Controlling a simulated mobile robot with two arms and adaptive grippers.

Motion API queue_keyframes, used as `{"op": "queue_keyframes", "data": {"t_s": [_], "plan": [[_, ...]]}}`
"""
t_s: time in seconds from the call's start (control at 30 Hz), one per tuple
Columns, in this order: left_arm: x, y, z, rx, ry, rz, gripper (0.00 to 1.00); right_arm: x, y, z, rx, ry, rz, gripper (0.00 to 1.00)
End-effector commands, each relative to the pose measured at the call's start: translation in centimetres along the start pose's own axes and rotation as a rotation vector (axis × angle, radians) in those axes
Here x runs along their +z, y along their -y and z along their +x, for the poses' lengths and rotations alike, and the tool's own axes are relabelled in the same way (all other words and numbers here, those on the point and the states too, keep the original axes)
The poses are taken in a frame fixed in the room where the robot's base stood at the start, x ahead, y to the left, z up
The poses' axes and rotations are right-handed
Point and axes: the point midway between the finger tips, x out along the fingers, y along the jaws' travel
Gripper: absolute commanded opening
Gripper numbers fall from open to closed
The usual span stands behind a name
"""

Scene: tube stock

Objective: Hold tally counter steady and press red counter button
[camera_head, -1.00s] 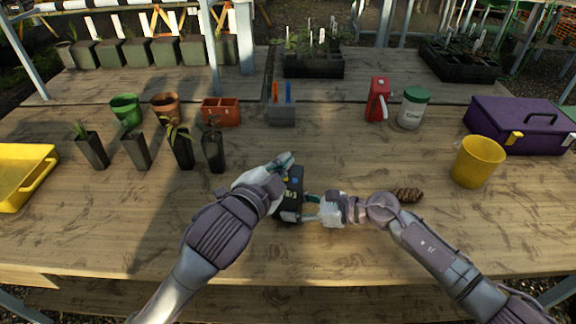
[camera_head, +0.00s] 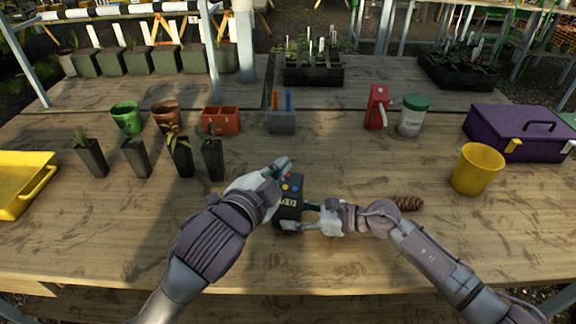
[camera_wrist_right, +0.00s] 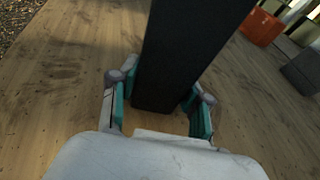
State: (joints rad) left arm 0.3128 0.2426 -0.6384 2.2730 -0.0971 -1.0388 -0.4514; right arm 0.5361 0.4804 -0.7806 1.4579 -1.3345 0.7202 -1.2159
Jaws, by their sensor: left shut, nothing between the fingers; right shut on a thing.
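The black tally counter (camera_head: 289,207) stands near the front middle of the table, with a light display and small coloured buttons (camera_head: 291,187) on its upper face. My right gripper (camera_head: 300,216) is shut on the counter's lower part from the right. In the right wrist view the counter's dark body (camera_wrist_right: 185,50) stands between the two teal-padded fingers (camera_wrist_right: 158,108). My left gripper (camera_head: 282,164) is shut and empty, its fingertips at the counter's top end; whether they touch it is unclear.
A brown pine cone (camera_head: 407,203) lies beside my right wrist. A yellow pot (camera_head: 478,169) and purple toolbox (camera_head: 515,140) stand right. Several dark plant pots (camera_head: 136,158) stand left. A grey holder (camera_head: 282,123) stands behind the counter. The table front is clear.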

Motion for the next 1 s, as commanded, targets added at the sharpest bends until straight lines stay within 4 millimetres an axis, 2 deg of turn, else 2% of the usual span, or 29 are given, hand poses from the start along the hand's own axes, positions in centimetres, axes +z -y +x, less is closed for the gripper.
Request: {"op": "queue_keyframes", "data": {"t_s": [0.03,0.2,0.57,0.77,1.0], "plan": [[0.0,0.0,0.0,0.000,0.000,0.000,0.00,-0.1,0.0,0.0,0.001,-0.002,0.001,0.49],[0.0,0.0,0.0,0.000,0.000,0.000,0.00,-0.1,0.0,0.0,0.000,-0.001,0.001,0.77],[0.0,0.0,0.0,0.000,0.000,0.000,0.00,0.0,0.0,-0.3,0.000,-0.001,0.000,0.77],[0.0,0.0,0.0,0.000,0.000,0.000,0.00,-0.1,0.1,-3.2,-0.002,-0.003,0.000,0.77],[0.0,0.0,0.0,0.000,0.000,0.000,0.00,-0.2,0.0,-8.4,-0.002,-0.004,0.000,0.77]]}}
